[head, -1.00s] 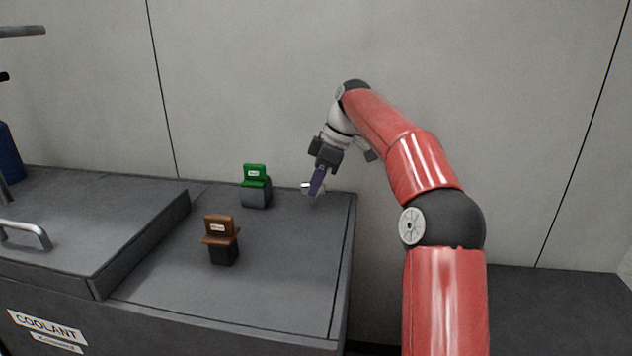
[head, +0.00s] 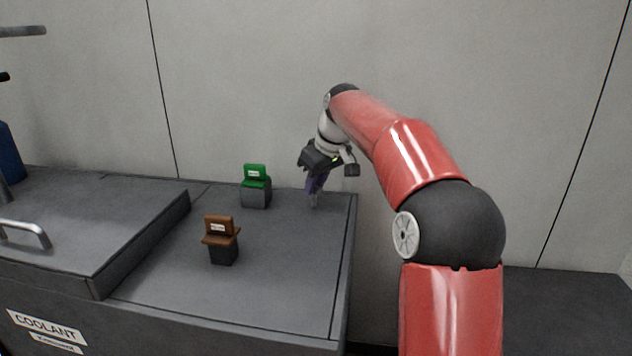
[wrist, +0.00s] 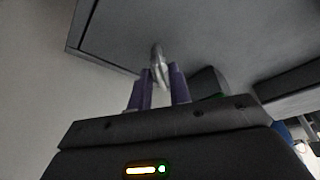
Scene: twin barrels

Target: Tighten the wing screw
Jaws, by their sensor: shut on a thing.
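The wing screw (wrist: 157,62) is a small grey metal piece between the purple fingers in the wrist view. In the head view only a grey part of it (head: 314,203) shows below the fingertips, near the back right corner of the grey top; the rest is hidden by the fingers. My gripper (head: 316,190) is shut on it, pointing down and a little tilted. The two purple fingertips (wrist: 162,76) stand on either side of the metal in the wrist view. I cannot tell how deep the screw sits.
A green-topped block (head: 256,187) with a label stands left of my gripper. A brown-topped block (head: 220,240) stands nearer the front. A raised panel (head: 90,230) with a metal handle (head: 25,232) lies at left. The wall (head: 250,80) is close behind. The front right of the top is clear.

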